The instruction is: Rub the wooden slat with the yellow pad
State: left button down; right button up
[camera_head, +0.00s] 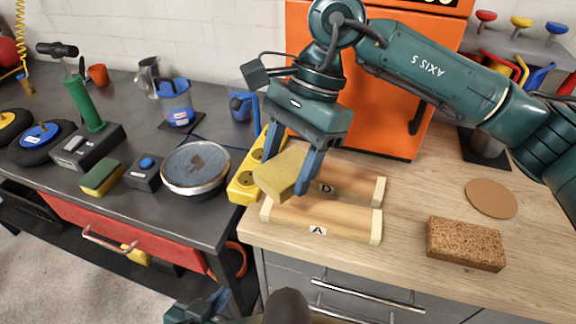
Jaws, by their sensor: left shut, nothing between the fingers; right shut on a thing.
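My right gripper (294,168) comes in from the right and is shut on the yellow pad (281,174), a tilted block between its blue fingers. The pad is over the left part of the light wooden pieces on the wooden bench. The front wooden slat (345,221) is labelled A; a second slat (352,182) behind it is labelled D. I cannot tell whether the pad touches a slat. My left gripper (197,309) is low at the bottom edge, shut and empty, in front of the benches, only partly visible.
A yellow power strip (243,182) lies left of the slats. A cork block (465,244) and a round cork disc (491,198) lie to the right. An orange cabinet (300,40) stands behind. A round tin (195,168) and a green-yellow sponge (100,177) are on the dark bench.

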pick_arm(q)
jog(key=shift+s+d, duration=0.2)
jog(key=shift+s, duration=0.15)
pick_arm(e)
jog(key=shift+r, duration=0.2)
pick_arm(q)
jog(key=shift+r+p, duration=0.4)
jog(key=shift+p, duration=0.05)
pick_arm(e)
jog(key=shift+r, duration=1.45)
